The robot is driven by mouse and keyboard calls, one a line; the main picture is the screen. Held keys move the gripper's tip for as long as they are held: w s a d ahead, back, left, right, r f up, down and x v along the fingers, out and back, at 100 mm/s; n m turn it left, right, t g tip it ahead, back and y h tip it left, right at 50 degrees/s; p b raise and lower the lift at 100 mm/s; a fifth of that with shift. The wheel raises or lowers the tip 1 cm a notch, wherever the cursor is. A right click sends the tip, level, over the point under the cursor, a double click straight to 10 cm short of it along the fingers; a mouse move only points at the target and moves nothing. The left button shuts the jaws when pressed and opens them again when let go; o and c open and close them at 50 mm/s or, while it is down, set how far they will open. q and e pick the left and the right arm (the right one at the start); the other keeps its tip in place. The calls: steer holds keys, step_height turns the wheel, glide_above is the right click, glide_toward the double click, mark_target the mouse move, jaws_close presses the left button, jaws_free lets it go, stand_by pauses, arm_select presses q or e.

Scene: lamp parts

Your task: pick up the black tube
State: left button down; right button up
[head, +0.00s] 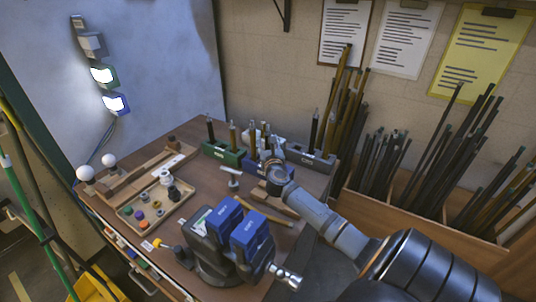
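A thin black tube (314,131) stands upright in a grey holder (307,157) at the back right of the workbench. Another dark tube (210,129) stands in a green holder (222,153) at the back left. I cannot tell which is the task's tube. My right arm comes in from the lower right, and my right gripper (272,182) is over the bench in front of the blue holder (260,168). Its fingers are small and dark here, so I cannot tell whether they are open or hold anything. My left gripper is not in view.
A vise with blue jaws (238,228) stands at the front of the bench (196,209). A parts tray (133,216) and white bulbs (86,173) are at the left. Wooden bins (420,217) full of long rods stand at the right.

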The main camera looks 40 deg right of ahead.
steer(key=c, duration=1)
jaws_close()
